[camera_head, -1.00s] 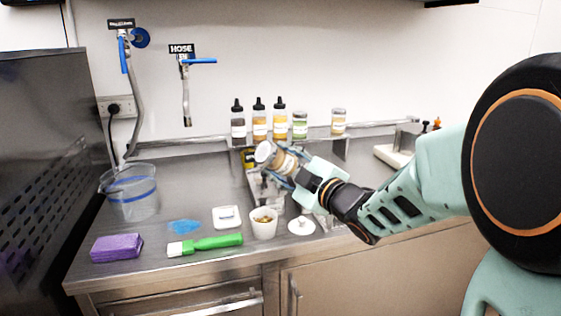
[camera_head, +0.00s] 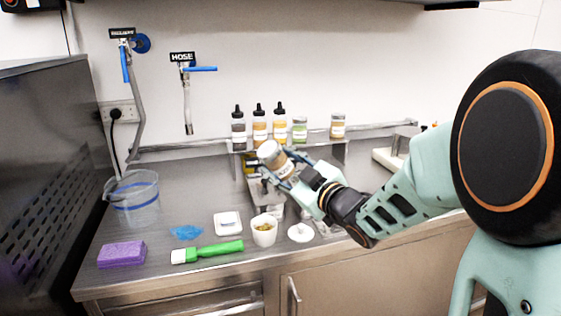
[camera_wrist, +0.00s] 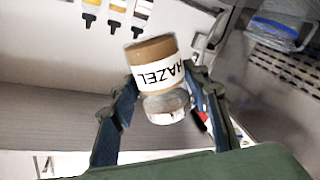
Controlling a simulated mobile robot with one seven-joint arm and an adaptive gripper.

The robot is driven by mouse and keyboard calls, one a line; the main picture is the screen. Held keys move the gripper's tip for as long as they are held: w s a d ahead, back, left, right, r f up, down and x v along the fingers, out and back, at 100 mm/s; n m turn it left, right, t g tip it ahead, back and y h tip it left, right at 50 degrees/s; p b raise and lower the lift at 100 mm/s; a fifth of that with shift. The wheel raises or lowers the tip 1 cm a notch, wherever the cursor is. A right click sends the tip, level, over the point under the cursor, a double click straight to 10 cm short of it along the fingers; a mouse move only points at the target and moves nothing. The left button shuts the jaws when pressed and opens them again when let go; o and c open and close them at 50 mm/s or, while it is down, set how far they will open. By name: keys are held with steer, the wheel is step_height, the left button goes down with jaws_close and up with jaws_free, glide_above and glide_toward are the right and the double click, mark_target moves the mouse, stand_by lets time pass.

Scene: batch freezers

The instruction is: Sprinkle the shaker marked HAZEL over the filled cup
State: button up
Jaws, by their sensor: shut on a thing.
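The HAZEL shaker (camera_head: 275,159) is a clear jar with brown contents, a white label and a pale cap. In the wrist view its label (camera_wrist: 157,76) reads HAZEL upside down. My gripper (camera_head: 290,172) is shut around it; the fingers also show at both its sides in the wrist view (camera_wrist: 160,84). The shaker is tilted, its pale cap up and left in the head view, held in the air above and behind the filled cup. The white filled cup (camera_head: 264,238) stands upright on the counter, with golden-brown bits at its top.
Several bottles (camera_head: 259,127) and jars stand on the back shelf.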

steer(key=shift+r+m, duration=0.15)
steer(key=shift+m, duration=0.15)
steer(key=shift+r+m+p, duration=0.4)
steer(key=shift+m+p, duration=0.55)
steer(key=shift+p, duration=0.15)
steer(key=shift+r+m+p, duration=0.35)
steer(key=shift+m+p, duration=0.6)
steer(key=shift+p, duration=0.1)
steer(key=shift+r+m+p, duration=0.25)
steer(key=shift+m+p, duration=0.75)
steer(key=shift+m, duration=0.2)
